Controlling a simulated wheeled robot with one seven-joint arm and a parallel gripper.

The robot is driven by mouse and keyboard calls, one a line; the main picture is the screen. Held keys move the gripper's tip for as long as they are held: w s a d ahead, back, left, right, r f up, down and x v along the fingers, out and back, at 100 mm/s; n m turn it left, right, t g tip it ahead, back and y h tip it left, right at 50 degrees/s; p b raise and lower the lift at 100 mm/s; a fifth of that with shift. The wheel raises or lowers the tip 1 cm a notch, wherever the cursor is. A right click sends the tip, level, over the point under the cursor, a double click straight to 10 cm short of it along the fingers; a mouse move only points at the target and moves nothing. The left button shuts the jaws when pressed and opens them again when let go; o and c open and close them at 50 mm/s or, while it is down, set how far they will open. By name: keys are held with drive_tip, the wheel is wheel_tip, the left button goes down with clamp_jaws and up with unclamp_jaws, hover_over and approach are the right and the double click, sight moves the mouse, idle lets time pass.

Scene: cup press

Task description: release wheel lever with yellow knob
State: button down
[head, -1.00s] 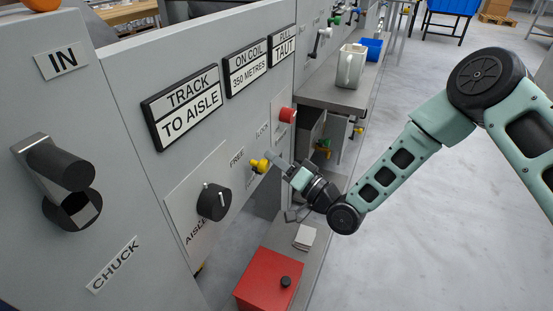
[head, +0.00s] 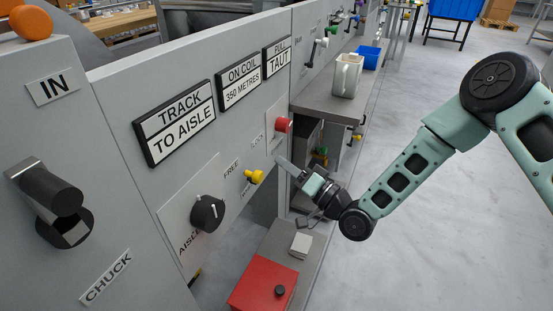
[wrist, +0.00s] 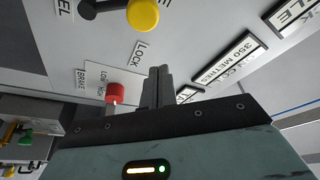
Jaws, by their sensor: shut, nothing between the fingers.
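The lever's yellow knob (head: 254,177) stands out from the grey panel, between the FREE and LOCK labels and above the WHEEL label. In the wrist view the yellow knob (wrist: 143,16) is at the top, on a short black lever arm (wrist: 108,6) that runs to a dark pivot at its left. My gripper (head: 279,160) is shut and empty, to the right of the knob and apart from it. In the wrist view its closed fingers (wrist: 158,78) point toward the panel near the LOCK label (wrist: 140,52).
A red knob (head: 284,125) sits on a plate just beyond my gripper. A black dial (head: 208,212) is on the near side. A red box (head: 262,282) stands below on a ledge. A shelf holds a pale jug (head: 347,75) and blue bin (head: 369,55). Open floor lies right.

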drive_tip(key=v, duration=0.6)
drive_tip(key=shift+d+p, duration=0.15)
drive_tip(key=shift+p, duration=0.15)
drive_tip(key=shift+w, duration=0.1)
drive_tip(key=s+d+r+n+g+h, duration=0.2)
drive_tip(key=s+d+r+g+h, duration=0.25)
drive_tip(key=s, duration=0.45)
drive_tip(key=s+d+r+n+g+h, duration=0.35)
drive_tip(key=s+h, duration=0.25)
drive_tip(key=s, duration=0.3)
drive_tip(key=s+d+r+n+g+h, duration=0.2)
drive_tip(key=s+d+r+g+h, duration=0.3)
drive_tip(key=s, duration=0.4)
wheel_tip(320, 180, up, 28)
drive_tip(key=a+t+p, duration=0.1)
drive_tip(key=p, duration=2.7)
drive_tip(key=shift+r+m+h+p, duration=0.15)
drive_tip(key=shift+m+h+p, duration=0.2)
drive_tip(key=shift+p, duration=0.05)
